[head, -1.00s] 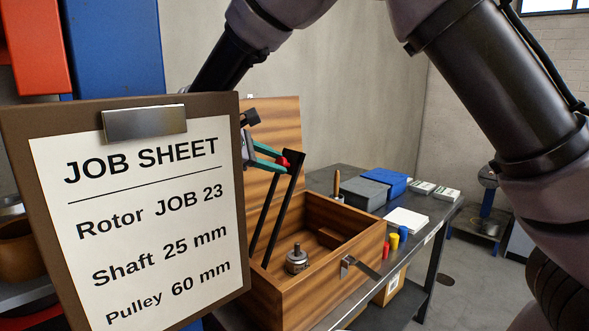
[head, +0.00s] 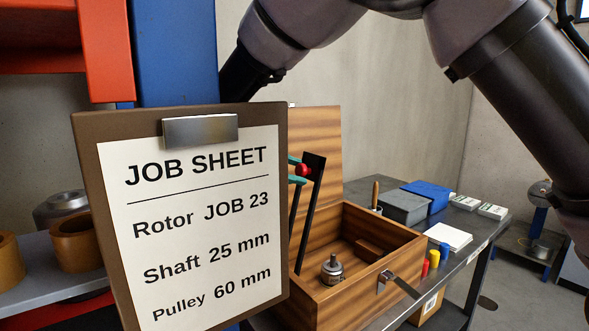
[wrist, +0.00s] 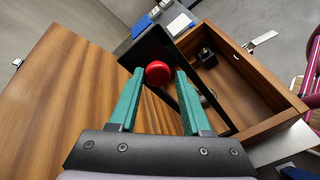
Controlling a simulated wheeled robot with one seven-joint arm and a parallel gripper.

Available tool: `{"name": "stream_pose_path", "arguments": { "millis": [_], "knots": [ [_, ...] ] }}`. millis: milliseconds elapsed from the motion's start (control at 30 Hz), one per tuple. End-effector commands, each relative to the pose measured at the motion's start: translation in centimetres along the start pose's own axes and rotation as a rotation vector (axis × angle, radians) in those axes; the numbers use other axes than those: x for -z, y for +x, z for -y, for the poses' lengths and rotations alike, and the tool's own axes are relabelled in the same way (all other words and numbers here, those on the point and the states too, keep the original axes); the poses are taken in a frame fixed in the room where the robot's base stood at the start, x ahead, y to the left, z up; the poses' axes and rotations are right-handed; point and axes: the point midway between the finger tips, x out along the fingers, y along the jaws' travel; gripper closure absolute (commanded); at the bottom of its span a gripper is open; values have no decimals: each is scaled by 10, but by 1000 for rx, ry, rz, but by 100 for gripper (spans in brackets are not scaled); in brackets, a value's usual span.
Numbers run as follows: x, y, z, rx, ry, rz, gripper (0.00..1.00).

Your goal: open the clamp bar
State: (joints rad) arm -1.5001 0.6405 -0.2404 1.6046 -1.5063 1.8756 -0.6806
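The clamp bar (head: 313,210) is a black frame with a red knob (head: 303,169) near its top. It stands up, slightly tilted, at the wooden box's left side. In the wrist view the red knob (wrist: 158,72) sits between the teal fingertips of my gripper (wrist: 160,76), at their very ends. The fingers are apart, with a small gap at the right of the knob. In the head view the fingertips (head: 296,170) show beside the knob, and the clipboard hides the rest of my gripper.
The open wooden box (head: 350,283) holds a small metal part (head: 332,268), and its lid (head: 320,130) stands behind. A job sheet clipboard (head: 185,215) blocks much of the left. Grey and blue boxes (head: 404,207) and small coloured pieces (head: 434,259) are on the table to the right.

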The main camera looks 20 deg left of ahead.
Motion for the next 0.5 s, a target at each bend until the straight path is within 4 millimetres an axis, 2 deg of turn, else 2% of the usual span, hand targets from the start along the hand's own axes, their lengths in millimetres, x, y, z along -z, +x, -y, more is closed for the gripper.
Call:
{"name": "stream_pose_path", "arguments": {
  "millis": [67,367,500],
  "knots": [
    [2,0,3,0,-6,1,31],
    [0,0,0,-2,-1,2,31],
    [-8,-5,-8,-2,1,1,31]
  ]
}}
